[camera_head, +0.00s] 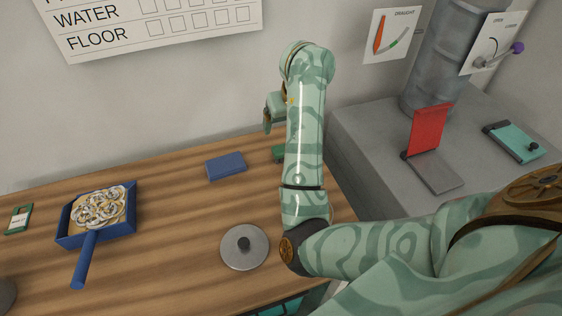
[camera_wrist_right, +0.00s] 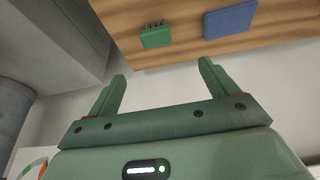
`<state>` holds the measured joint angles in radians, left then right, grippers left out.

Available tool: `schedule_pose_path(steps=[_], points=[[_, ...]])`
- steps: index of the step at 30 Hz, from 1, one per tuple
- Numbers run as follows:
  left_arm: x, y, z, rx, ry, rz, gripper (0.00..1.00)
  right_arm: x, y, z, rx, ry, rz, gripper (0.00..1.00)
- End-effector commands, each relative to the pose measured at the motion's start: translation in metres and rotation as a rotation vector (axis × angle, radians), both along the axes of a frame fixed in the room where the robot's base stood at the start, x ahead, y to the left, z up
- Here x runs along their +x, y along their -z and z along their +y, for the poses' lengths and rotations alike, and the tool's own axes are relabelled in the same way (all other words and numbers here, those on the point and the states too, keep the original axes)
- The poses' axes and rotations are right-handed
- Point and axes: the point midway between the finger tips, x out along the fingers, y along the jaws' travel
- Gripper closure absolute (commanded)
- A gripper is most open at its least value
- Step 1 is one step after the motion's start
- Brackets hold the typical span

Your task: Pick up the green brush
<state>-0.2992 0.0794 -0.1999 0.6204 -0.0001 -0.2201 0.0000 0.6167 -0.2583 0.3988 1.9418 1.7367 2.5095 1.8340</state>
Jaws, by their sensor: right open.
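The green brush (camera_wrist_right: 156,37) shows in the right wrist view as a small green block with short dark bristles along one edge, lying on the wooden table. In the head view only part of the brush (camera_head: 278,153) shows, near the table's back edge; my right forearm hides the rest. My right gripper (camera_wrist_right: 162,69) is open and empty, with the brush beyond its fingertips and not touching them. In the head view the right gripper (camera_head: 268,118) is partly hidden behind my arm, raised near the wall. My left gripper is not in view.
A blue block (camera_head: 226,166) lies left of the brush. A blue dustpan (camera_head: 128,225) holding pale curls and a grey round lid (camera_head: 243,250) are on the table (camera_head: 180,245). A grey counter (camera_head: 375,150) with a red-flapped device (camera_head: 428,130) stands to the right.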

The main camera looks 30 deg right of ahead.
Motion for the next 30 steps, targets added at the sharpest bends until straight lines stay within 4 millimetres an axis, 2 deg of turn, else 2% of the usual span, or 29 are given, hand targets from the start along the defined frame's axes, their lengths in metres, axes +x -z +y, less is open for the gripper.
schedule_pose_path(steps=[6, 12, 19, 25, 30], points=[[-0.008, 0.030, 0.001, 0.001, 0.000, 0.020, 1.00, 0.017, 0.051, -0.005, -0.002, -0.002, 0.008, 0.15], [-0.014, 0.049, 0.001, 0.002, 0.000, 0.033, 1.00, 0.033, 0.089, -0.008, 0.000, -0.001, 0.005, 0.15], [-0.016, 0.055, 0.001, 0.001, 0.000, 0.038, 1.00, 0.040, 0.105, -0.011, -0.001, -0.001, 0.003, 0.15], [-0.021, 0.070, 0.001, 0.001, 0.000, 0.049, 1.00, 0.049, 0.138, -0.020, -0.001, -0.002, 0.006, 0.15], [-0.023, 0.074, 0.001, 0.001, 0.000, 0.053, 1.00, 0.055, 0.149, -0.021, 0.000, 0.000, 0.002, 0.15]])
